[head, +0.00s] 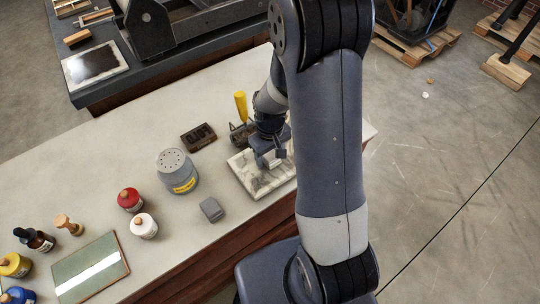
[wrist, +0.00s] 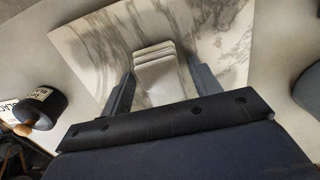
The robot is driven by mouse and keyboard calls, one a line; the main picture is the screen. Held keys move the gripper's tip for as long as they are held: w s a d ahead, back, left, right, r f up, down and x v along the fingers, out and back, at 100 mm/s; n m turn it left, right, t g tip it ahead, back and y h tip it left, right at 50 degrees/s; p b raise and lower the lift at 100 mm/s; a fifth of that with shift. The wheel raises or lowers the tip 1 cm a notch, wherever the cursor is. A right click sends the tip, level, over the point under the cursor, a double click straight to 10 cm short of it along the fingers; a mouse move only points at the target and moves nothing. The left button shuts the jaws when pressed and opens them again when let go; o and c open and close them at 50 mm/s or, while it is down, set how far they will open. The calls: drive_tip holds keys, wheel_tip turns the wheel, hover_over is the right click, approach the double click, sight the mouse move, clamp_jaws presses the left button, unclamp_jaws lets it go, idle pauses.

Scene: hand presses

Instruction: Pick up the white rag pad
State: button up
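The white rag pad (wrist: 155,62) is a small stack of pale folded layers on a grey-veined marble slab (wrist: 90,50) in the wrist view. My gripper (wrist: 157,76) is open, with one finger on each side of the pad. Some marble shows between the left finger and the pad; whether the right finger touches it I cannot tell. In the head view my gripper (head: 268,160) is low over the slab (head: 243,170), partly behind my arm. The pad is mostly hidden there.
Near the slab stand a grey tin with a pierced lid (head: 177,172), a small grey block (head: 211,209), a dark tray (head: 198,137) and a yellow-handled tool (head: 241,106). Red (head: 130,199) and white (head: 144,226) jars stand left.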

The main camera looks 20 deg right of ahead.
sight(270, 153)
drive_tip(key=c, duration=0.9)
drive_tip(key=shift+r, duration=5)
drive_tip(key=shift+c, duration=0.2)
